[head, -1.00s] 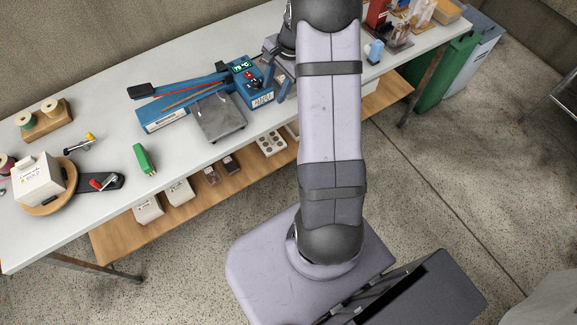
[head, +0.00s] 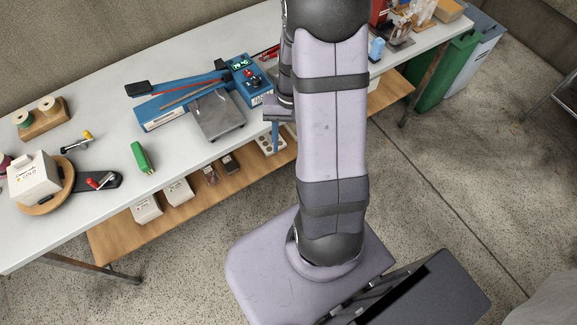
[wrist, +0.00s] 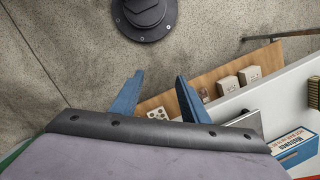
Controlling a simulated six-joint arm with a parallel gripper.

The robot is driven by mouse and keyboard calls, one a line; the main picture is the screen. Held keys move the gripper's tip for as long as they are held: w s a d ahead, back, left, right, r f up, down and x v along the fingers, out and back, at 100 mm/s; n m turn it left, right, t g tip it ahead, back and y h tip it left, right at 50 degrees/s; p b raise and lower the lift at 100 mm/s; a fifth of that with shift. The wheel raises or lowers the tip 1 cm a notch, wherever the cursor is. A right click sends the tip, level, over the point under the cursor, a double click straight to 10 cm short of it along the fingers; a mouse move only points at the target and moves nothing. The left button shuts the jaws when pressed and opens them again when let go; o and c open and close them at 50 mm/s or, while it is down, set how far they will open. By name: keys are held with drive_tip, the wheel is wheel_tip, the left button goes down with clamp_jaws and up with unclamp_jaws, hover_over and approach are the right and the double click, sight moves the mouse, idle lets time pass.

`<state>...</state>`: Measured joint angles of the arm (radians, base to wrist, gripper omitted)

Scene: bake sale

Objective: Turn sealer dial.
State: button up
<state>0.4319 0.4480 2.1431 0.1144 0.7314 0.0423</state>
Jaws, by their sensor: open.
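The blue heat sealer (head: 170,113) lies on the white table with its long red-and-black arm on top. The dial's exact setting is too small to read. My gripper (head: 275,136) is just right of and in front of the box, apart from it, its blue fingers pointing down past the table's front edge. In the wrist view my gripper (wrist: 160,82) is open and empty. The sealer's blue side (wrist: 298,148) shows there at lower right.
A grey plate (head: 217,115) sits in front of the sealer. A green block (head: 142,157), a white box (head: 33,176) on a round wooden board and thread spools (head: 48,105) stand to the left. A lower wooden shelf (head: 115,236) holds several small boxes.

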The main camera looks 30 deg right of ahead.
drive_tip(key=s+a+n+b, duration=0.2)
drive_tip(key=s+a, duration=0.1)
drive_tip(key=s, duration=0.3)
drive_tip(key=shift+a+f+g+h, duration=0.25)
drive_tip(key=shift+a+g+h, duration=0.05)
drive_tip(key=shift+a+g, duration=0.1)
drive_tip(key=n+t+h+p, duration=0.1)
drive_tip(key=t+h+p, duration=0.1)
drive_tip(key=t+p, duration=0.4)
approach(256, 79)
drive_tip(key=f+b, duration=0.1)
drive_tip(key=shift+p+x, duration=1.05)
drive_tip(key=shift+x, duration=2.7)
drive_tip(key=shift+w+t, duration=0.15)
drive_tip(key=shift+t, duration=0.15)
